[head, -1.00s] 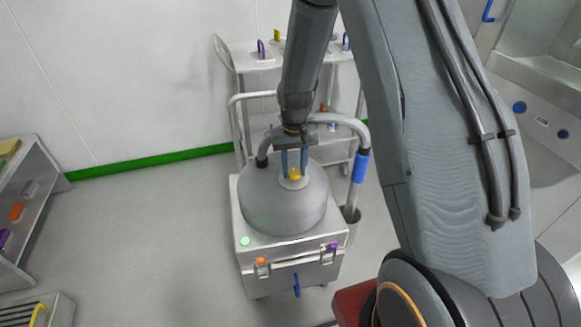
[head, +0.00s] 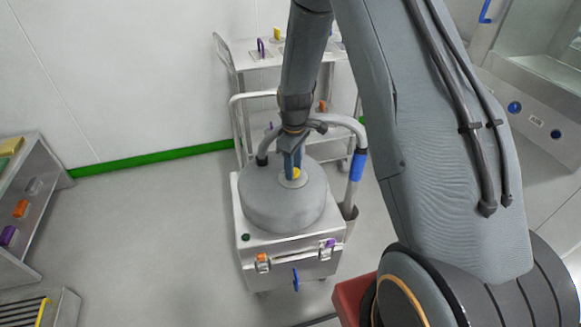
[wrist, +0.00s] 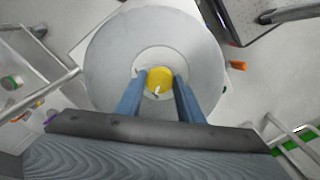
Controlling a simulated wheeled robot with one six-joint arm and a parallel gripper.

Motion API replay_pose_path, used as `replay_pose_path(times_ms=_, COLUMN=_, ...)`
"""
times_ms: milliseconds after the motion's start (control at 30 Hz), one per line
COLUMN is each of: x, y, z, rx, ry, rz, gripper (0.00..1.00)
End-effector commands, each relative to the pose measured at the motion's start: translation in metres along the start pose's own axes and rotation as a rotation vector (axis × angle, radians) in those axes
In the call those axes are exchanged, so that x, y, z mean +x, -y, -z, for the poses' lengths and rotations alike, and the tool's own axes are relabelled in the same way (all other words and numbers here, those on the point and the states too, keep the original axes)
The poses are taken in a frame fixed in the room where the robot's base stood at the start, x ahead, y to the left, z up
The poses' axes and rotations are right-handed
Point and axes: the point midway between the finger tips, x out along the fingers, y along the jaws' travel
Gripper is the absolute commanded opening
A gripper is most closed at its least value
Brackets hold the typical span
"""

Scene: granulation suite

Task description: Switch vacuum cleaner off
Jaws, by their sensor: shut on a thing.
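The vacuum cleaner (head: 284,205) stands on the floor, a grey round drum on a white wheeled box. A yellow knob (head: 296,173) sits on a pale disc on top of the drum. My gripper (head: 293,168) points down from above and is shut on the knob. In the wrist view the yellow knob (wrist: 160,79), with a small white mark, is between the two blue fingers. A small round lamp (head: 246,237) on the box's front left corner is dark green, unlit.
A white trolley (head: 232,70) with coloured-handled items stands behind the vacuum cleaner. Its hose has a blue grip (head: 358,165) on the right. A shelf unit (head: 30,190) is at the left. The floor (head: 150,230) between shelf and cleaner is clear.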

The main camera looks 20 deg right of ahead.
Motion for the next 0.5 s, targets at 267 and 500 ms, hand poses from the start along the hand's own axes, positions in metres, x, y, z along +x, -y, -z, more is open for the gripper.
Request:
replay_pose_path(times_ms=267, x=-0.0041, y=-0.0041, z=0.0056, rx=-0.093, ry=-0.011, rz=-0.012, gripper=0.12)
replay_pose_path(times_ms=500, x=-0.0038, y=-0.0041, z=0.0053, rx=-0.114, ry=-0.011, rz=-0.011, gripper=0.12)
